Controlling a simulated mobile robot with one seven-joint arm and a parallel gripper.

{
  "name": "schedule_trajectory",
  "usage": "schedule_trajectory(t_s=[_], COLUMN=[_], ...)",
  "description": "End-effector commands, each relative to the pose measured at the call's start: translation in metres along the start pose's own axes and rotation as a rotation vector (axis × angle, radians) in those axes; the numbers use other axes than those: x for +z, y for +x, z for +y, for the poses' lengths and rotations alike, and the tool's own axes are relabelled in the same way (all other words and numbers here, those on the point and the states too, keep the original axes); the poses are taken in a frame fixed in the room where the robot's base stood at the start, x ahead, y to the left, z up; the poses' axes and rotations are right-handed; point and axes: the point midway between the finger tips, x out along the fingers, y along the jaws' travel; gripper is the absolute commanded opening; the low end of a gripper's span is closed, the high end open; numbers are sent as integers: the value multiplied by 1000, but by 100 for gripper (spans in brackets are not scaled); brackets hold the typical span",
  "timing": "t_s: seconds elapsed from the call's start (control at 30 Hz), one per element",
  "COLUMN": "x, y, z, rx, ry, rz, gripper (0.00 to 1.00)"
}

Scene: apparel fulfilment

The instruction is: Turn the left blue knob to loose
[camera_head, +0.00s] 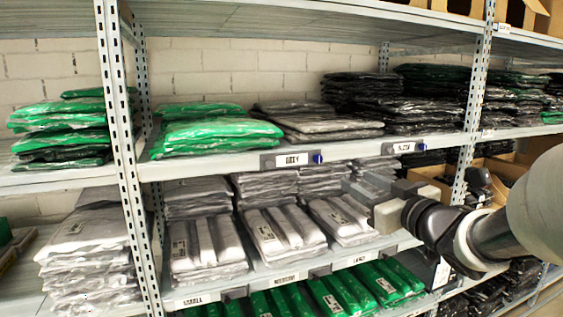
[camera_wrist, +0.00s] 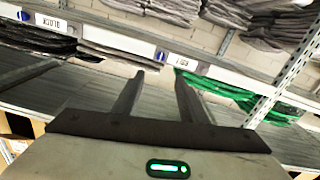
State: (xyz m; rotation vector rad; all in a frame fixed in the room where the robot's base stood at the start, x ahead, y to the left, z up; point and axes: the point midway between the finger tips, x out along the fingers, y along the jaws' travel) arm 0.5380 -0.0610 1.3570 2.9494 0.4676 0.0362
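The left blue knob (camera_head: 318,158) sits at the right end of the "GREY" label holder (camera_head: 290,159) on the shelf's front edge. A second blue knob (camera_head: 420,147) sits by another label farther right. The wrist view is turned over; the left knob (camera_wrist: 161,56) shows just beyond the fingertips, and the other knob (camera_wrist: 23,15) is at upper left. My gripper (camera_head: 358,188) is right of and below the left knob in the head view. In the wrist view my gripper (camera_wrist: 159,76) is open, with two spread fingers and nothing between them, apart from the knob.
Green (camera_head: 215,133) and dark bagged garments lie on the shelf above the knobs. Grey bagged garments (camera_head: 200,245) fill the shelf below, close to my gripper. A perforated upright post (camera_head: 122,150) stands left, another (camera_head: 474,100) right.

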Motion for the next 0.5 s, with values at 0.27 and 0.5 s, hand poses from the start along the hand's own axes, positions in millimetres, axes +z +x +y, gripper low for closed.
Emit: schedule_trajectory(t_s=[0.27, 0.5], x=[0, 0], y=[41, 95], z=[-1, -2], rx=[-5, -4], ry=[1, 0], rz=[-2, -1], gripper=[39, 39])
